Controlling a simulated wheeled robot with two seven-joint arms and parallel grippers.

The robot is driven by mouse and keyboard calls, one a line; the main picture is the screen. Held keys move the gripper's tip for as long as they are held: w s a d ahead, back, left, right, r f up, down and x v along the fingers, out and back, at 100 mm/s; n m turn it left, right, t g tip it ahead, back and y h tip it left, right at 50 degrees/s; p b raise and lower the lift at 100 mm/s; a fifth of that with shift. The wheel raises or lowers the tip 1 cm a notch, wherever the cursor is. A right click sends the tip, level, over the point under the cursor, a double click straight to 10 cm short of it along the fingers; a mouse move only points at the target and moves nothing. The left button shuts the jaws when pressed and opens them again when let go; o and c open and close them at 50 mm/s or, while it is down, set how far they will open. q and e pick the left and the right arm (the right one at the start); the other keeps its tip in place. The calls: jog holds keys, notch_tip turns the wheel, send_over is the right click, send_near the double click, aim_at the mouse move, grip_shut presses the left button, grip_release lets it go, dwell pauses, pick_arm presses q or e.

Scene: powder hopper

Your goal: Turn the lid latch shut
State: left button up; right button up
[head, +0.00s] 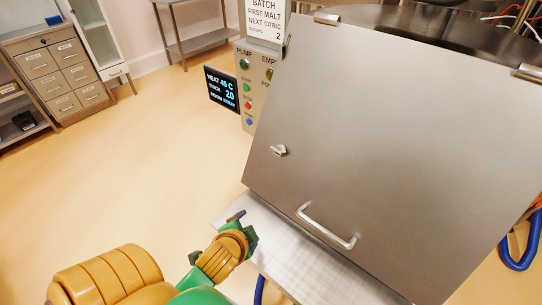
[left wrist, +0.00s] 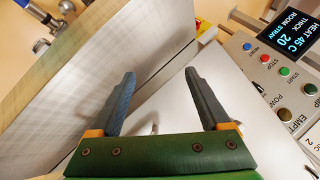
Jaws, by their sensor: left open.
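The lid (head: 390,150) is a large flat steel panel filling the right of the head view, with hinges along its top. The lid latch (head: 279,150) is a small metal knob-like piece near the lid's left edge. A bar handle (head: 328,228) sits on the lower part of the lid. My left gripper (head: 216,237) is below and left of the latch, clear of it, beside the steel ledge. In the left wrist view its two dark fingers (left wrist: 160,73) stand wide apart, with nothing held between them. My right gripper is not in view.
A control panel (head: 246,95) with coloured buttons and a dark display (head: 221,90) stands left of the lid. A steel ledge (head: 285,250) runs under the lid. Blue hose (head: 520,255) hangs at the right. Open floor (head: 150,160) lies to the left.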

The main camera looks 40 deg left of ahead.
pick_arm(q)
jog(key=w+a+r+m+t+y, duration=0.3)
jog(key=w+a+r+m+t, duration=0.1)
jog(key=w+a+r+m, duration=0.15)
jog(key=m+t+h, duration=0.6)
jog(key=m+h, duration=0.2)
jog(key=m, duration=1.7)
send_near(275, 151)
jog(key=w, duration=0.3)
jog(key=w+p, duration=0.1)
jog(key=w, duration=0.2)
jog(key=w+p, duration=0.1)
jog(key=w, duration=0.1)
jog(key=shift+w+d, duration=0.25)
jog(key=shift+d, duration=0.15)
jog(key=shift+s, duration=0.1)
grip_shut()
